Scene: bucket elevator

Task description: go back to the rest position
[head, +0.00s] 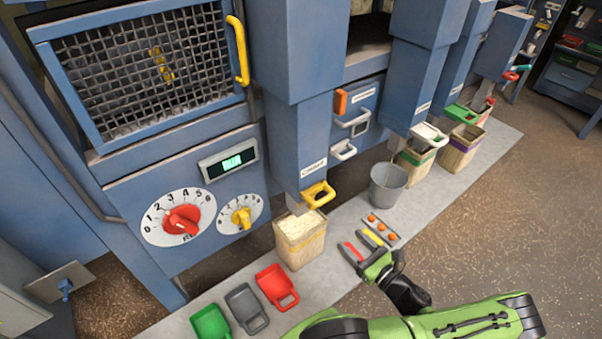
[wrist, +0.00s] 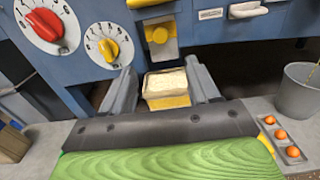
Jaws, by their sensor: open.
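My gripper (head: 366,250) is open and empty, above the light grey strip at the foot of the machine. It is to the right of a filled sack (head: 300,243) and apart from it. In the wrist view my gripper's two fingers (wrist: 163,92) stand wide apart, and the sack (wrist: 167,88), with pale contents, shows beyond and between them. The sack stands upright under a chute with a yellow handle (head: 318,195). My green arm reaches in from the bottom right of the head view.
Green (head: 211,323), grey (head: 246,308) and red (head: 276,287) scoops lie left of my gripper. A grey bucket (head: 388,185) and a tray with orange balls (head: 381,229) are near it. The machine (head: 120,185) has dials and a lit display. Brown floor is open at right.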

